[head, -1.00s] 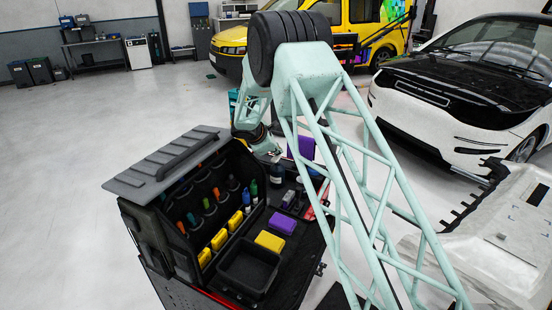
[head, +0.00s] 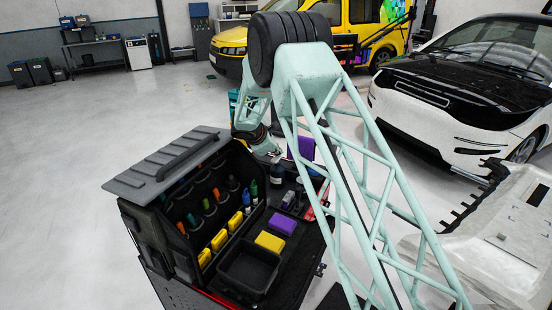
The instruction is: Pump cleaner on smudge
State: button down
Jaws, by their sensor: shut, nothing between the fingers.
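My gripper (head: 274,157) points down over the tool cart, small and partly hidden by my own arm. It looks shut and empty. A dark bottle (head: 277,177) stands on the cart just below the fingers; a small gap seems to lie between them, but contact is hard to judge. Whether this bottle is the cleaner is not clear. A white panel (head: 498,235) lies at the right with dark marks and slots. I cannot tell which mark, if any, is the smudge.
The tool cart (head: 308,268) holds an open black tray (head: 246,268), a yellow block (head: 270,241), a purple block (head: 283,223) and a rack of coloured tools. A purple panel (head: 301,147) stands behind the bottle. A white car (head: 455,95) is at the right. The floor at left is clear.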

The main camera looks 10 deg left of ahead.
jog(key=shift+f+b, duration=0.5)
jog(key=shift+b, duration=0.05)
dwell(0.8)
jog(key=shift+r, duration=0.6)
dwell(0.4)
jog(key=shift+r+p, duration=1.65)
jog(key=shift+r, duration=1.25)
jog(key=shift+r, duration=0.1)
